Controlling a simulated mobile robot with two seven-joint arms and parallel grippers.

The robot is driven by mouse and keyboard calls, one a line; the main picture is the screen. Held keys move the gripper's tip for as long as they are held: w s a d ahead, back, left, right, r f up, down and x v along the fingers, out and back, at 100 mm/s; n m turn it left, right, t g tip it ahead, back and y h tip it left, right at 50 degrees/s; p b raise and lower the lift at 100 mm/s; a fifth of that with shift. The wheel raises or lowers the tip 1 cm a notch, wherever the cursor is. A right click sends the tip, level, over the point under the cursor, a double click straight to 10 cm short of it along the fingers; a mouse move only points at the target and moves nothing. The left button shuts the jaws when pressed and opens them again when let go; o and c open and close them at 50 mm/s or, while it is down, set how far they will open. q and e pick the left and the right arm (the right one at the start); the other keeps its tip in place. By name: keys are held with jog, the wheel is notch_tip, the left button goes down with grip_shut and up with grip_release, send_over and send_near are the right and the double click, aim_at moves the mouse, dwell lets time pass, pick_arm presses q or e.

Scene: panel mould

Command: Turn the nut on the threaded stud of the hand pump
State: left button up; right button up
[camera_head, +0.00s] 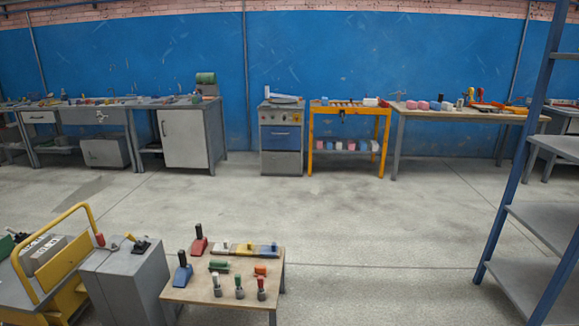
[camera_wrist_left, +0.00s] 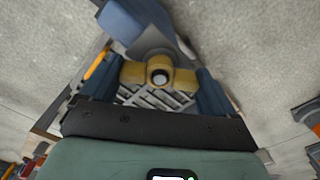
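In the left wrist view, a brass-yellow nut-like piece (camera_wrist_left: 130,74) sits around the round grey end of a stud (camera_wrist_left: 160,76). A grey collar and a blue body (camera_wrist_left: 133,20) lie beyond it, seemingly the hand pump. The two dark blue fingers of my left gripper (camera_wrist_left: 158,84) stand apart, one on each side of the yellow piece. They look very close to it, but I cannot tell whether they touch it. Neither gripper shows in the head view. I cannot clearly pick out the pump there.
In the head view, a small wooden table (camera_head: 190,293) carries red and blue black-handled tools and several small parts. A grey cabinet (camera_head: 130,280) and a yellow-railed cart stand left of it. A blue-framed shelf (camera_head: 535,140) stands at right. Open floor lies before the back benches.

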pick_arm(q)
jog(key=shift+c, duration=0.5)
jog(key=shift+m, duration=1.7)
jog(key=shift+p, duration=0.3)
jog(key=shift+m, duration=1.8)
jog(key=m+p, duration=0.1)
jog(key=m, duration=0.2)
